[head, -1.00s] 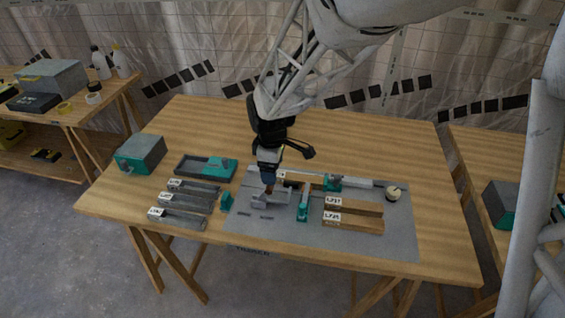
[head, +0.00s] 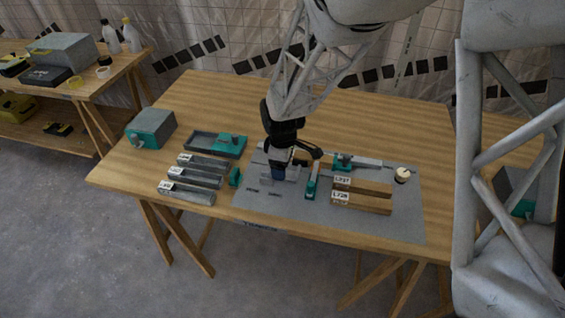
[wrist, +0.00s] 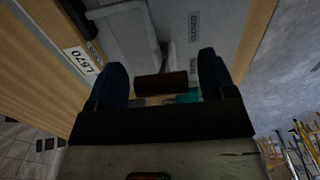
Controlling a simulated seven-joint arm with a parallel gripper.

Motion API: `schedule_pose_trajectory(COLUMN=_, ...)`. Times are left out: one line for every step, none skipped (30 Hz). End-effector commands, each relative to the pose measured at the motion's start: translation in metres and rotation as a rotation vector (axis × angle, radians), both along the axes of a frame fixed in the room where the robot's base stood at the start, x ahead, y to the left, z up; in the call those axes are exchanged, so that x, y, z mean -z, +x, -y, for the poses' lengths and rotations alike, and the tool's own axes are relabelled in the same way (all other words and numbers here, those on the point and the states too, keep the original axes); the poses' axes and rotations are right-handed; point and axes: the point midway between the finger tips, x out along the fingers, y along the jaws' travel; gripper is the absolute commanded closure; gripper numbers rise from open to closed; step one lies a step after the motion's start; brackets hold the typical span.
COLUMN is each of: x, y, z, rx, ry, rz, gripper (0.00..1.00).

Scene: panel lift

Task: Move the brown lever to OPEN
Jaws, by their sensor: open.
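The brown lever's handle (wrist: 160,86) lies between the two blue fingers of my gripper (wrist: 162,64) in the wrist view, with a gap on each side. The gripper is open around it. In the head view my gripper (head: 280,172) is low over the grey fixture (head: 292,174) on the mat, and it hides the brown handle. Two small printed labels sit on the panel in the wrist view, a farther one (wrist: 193,25) and a nearer one (wrist: 194,68). Their words are too small to read surely.
Two wooden bars with labels (head: 362,196) and a teal-ended tool (head: 312,186) lie right of the gripper. Several grey bars (head: 195,180), a dark tray (head: 205,142) and a grey-teal box (head: 150,128) are at left. The table's back (head: 220,95) is clear.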

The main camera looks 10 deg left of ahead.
Motion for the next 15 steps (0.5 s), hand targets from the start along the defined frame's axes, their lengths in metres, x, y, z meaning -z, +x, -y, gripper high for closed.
schedule_pose_trajectory(x=0.0005, y=0.0, z=0.0, rx=0.0, ry=0.0, rz=0.0, gripper=0.23)
schedule_pose_trajectory(x=0.0006, y=0.0, z=0.0, rx=0.0, ry=0.0, rz=0.0, gripper=0.23)
schedule_pose_trajectory(x=0.0007, y=0.0, z=0.0, rx=0.0, ry=0.0, rz=0.0, gripper=0.23)
schedule_pose_trajectory(x=0.0006, y=0.0, z=0.0, rx=0.0, ry=0.0, rz=0.0, gripper=0.23)
schedule_pose_trajectory(x=0.0006, y=0.0, z=0.0, rx=0.0, ry=0.0, rz=0.0, gripper=0.23)
schedule_pose_trajectory(x=0.0006, y=0.0, z=0.0, rx=0.0, ry=0.0, rz=0.0, gripper=0.23)
schedule_pose_trajectory(x=0.0006, y=0.0, z=0.0, rx=0.0, ry=0.0, rz=0.0, gripper=0.23)
schedule_pose_trajectory(x=0.0006, y=0.0, z=0.0, rx=0.0, ry=0.0, rz=0.0, gripper=0.25)
schedule_pose_trajectory(x=0.0005, y=0.0, z=0.0, rx=0.0, ry=0.0, rz=0.0, gripper=0.31)
schedule_pose_trajectory(x=0.0005, y=0.0, z=0.0, rx=0.0, ry=0.0, rz=0.0, gripper=0.36)
schedule_pose_trajectory(x=0.0005, y=0.0, z=0.0, rx=0.0, ry=0.0, rz=0.0, gripper=0.4)
schedule_pose_trajectory(x=0.0005, y=0.0, z=0.0, rx=0.0, ry=0.0, rz=0.0, gripper=0.46)
schedule_pose_trajectory(x=0.0005, y=0.0, z=0.0, rx=0.0, ry=0.0, rz=0.0, gripper=0.51)
schedule_pose_trajectory(x=0.0005, y=0.0, z=0.0, rx=0.0, ry=0.0, rz=0.0, gripper=0.56)
schedule_pose_trajectory(x=0.0005, y=0.0, z=0.0, rx=0.0, ry=0.0, rz=0.0, gripper=0.62)
